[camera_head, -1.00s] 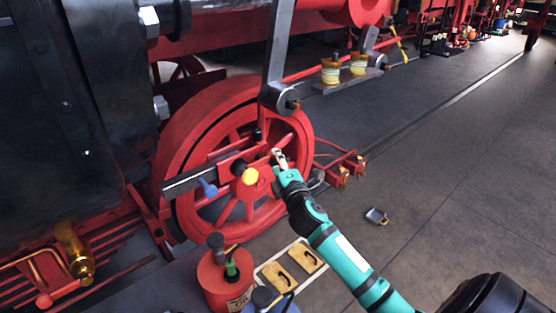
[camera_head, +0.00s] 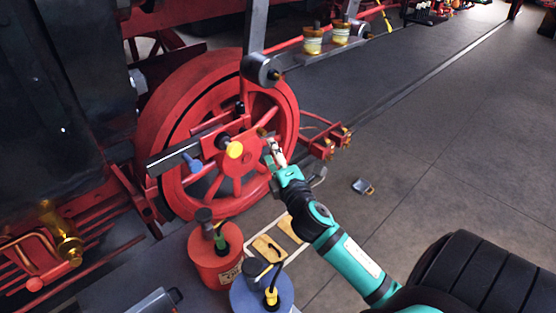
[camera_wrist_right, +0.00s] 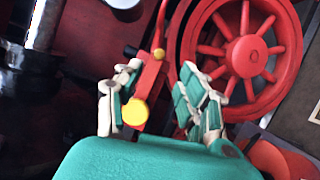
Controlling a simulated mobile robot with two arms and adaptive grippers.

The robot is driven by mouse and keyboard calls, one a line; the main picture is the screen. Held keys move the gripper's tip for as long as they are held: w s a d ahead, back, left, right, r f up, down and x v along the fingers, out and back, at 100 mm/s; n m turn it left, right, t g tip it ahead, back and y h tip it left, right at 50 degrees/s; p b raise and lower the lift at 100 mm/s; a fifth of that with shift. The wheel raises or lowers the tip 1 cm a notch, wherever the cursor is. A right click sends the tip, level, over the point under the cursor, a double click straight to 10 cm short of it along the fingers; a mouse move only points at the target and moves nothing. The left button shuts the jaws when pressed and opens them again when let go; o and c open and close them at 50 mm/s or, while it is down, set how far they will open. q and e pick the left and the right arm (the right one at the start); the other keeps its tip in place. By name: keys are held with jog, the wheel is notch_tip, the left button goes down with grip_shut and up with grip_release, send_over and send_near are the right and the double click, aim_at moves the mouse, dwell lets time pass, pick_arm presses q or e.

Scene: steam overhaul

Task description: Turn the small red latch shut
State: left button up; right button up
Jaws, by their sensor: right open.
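My right gripper (camera_head: 274,151) is in front of the red spoked wheel (camera_head: 285,105), just right of a yellow round knob (camera_head: 234,149) on red linkage. In the right wrist view my gripper (camera_wrist_right: 158,95) is open, its teal and white fingers spread apart. A narrow red piece (camera_wrist_right: 150,75) shows between and beyond the fingers, with the yellow knob (camera_wrist_right: 135,113) near the left finger. I cannot tell for certain which red part is the small latch, or whether a finger touches it. I see nothing between the fingers being gripped. My left gripper is not in view.
A blue handle (camera_head: 192,162) and a dark bar (camera_head: 170,158) lie left of the knob. A red can (camera_head: 215,268) and a blue can (camera_head: 262,295) stand below the wheel. A padlock-like object (camera_head: 362,187) lies on the floor. The floor at right is mostly clear.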

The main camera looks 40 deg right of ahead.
jog(key=shift+v, duration=1.5)
jog(key=s+a+f+m+g+y, duration=0.1)
jog(key=s+a+f+m+g, duration=0.3)
jog(key=f, duration=0.3)
jog(key=s+a+f+m+g+y, duration=0.1)
jog(key=s+a+f+m+g, duration=0.1)
jog(key=s+f+m+g, duration=0.3)
jog(key=s+a+f+m+g+y, duration=0.25)
jog(key=s+a+f, duration=0.2)
jog(key=s, duration=0.25)
jog(key=s+a+f+m+g+y, duration=0.2)
jog(key=s+a+f+m+g, duration=0.1)
jog(key=s+a, duration=0.35)
notch_tip(320, 180, down, 27)
jog(key=s+b, duration=0.2)
jog(key=s+d+f+g, duration=0.1)
jog(key=s+d+f, duration=0.1)
jog(key=s+f, duration=0.6)
jog(key=s+d+f+g, duration=0.1)
jog(key=s+f, duration=0.8)
jog(key=shift+d+f+n+h+b, duration=0.3)
jog(key=shift+d+n+h+b, duration=0.05)
jog(key=shift+n+b, duration=0.1)
